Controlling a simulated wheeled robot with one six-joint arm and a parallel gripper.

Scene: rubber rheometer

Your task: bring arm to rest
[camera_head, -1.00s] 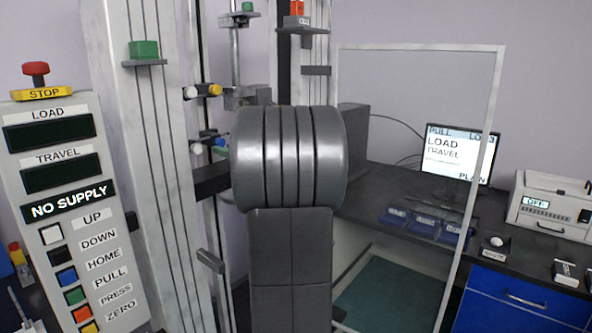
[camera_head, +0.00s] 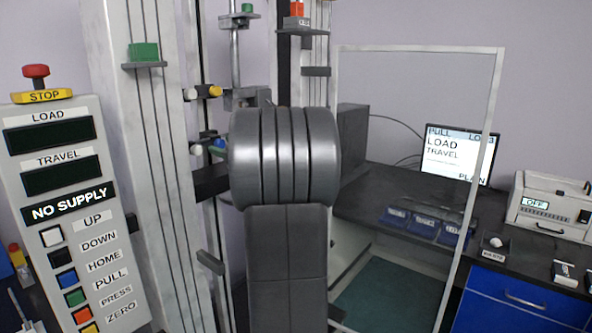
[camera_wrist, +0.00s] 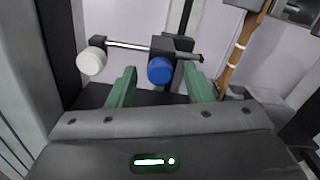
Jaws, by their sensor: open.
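My gripper (camera_wrist: 160,90) shows in the wrist view with its two green fingers spread apart and nothing held between them. Beyond the fingers is a dark block with a blue round knob (camera_wrist: 160,70). A white round knob (camera_wrist: 91,61) is to the left of it, by a metal rod. I cannot tell whether the fingers touch anything. In the head view my arm stands in the middle, in front of the test frame, and hides my gripper.
A control panel (camera_head: 60,190) reading NO SUPPLY stands at left, with a red stop button (camera_head: 36,72). A clear guard frame (camera_head: 420,48) stands right of my arm. Behind it are a monitor (camera_head: 455,155), blue trays (camera_head: 425,222) and a white device (camera_head: 550,205) on the bench.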

